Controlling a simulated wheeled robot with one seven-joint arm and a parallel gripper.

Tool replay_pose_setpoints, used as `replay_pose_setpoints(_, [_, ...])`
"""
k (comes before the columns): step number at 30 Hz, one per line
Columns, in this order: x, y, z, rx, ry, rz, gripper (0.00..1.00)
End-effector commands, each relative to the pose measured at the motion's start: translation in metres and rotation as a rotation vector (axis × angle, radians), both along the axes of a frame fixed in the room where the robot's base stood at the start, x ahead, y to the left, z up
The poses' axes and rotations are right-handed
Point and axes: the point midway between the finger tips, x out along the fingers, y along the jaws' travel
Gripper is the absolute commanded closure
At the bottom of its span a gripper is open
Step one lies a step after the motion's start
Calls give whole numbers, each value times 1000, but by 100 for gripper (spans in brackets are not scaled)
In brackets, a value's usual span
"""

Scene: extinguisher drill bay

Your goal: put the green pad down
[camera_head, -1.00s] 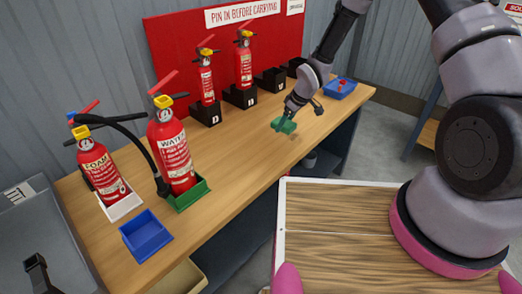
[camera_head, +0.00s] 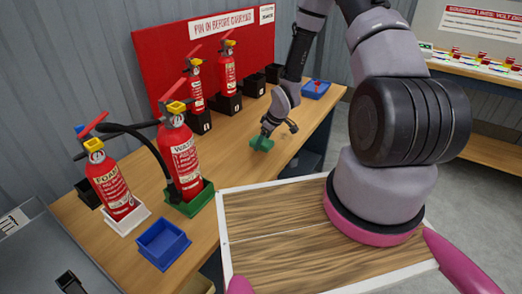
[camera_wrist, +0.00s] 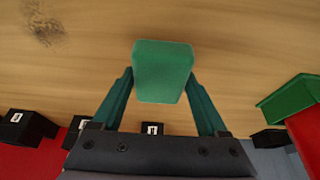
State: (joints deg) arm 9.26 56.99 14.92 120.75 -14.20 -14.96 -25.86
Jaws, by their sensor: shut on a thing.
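The green pad (camera_head: 262,144) is held at the end of my arm, over the front part of the wooden bench in the head view. My gripper (camera_head: 267,132) is shut on it. In the wrist view the pad (camera_wrist: 163,70) sits between the two teal fingers, one at each side, with bare wood behind it. The pad appears a little above the bench top; the exact gap cannot be told.
The wooden bench (camera_head: 228,160) is clear around the pad. Red extinguishers stand in a white tray (camera_head: 128,222), a green tray (camera_head: 200,203) and black holders (camera_head: 228,104) at the back. A blue tray (camera_head: 163,244) stands at the near end, another blue tray (camera_head: 316,90) at the far end.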

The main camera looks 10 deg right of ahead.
Motion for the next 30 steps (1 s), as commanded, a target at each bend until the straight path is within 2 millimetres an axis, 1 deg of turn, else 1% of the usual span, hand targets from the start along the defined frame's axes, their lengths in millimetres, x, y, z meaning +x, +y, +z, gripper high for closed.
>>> replay_pose_setpoints(6, [-1,1,-31,1,4,0,94])
replay_pose_setpoints(8, [-1,1,-38,1,4,0,94])
replay_pose_setpoints(19, [-1,1,-42,1,2,1,94])
replay_pose_setpoints(20, [-1,1,-42,0,1,0,16])
replay_pose_setpoints(21, [-1,1,-42,0,1,0,1])
replay_pose_setpoints(30, [0,0,-42,-1,0,-1,0])
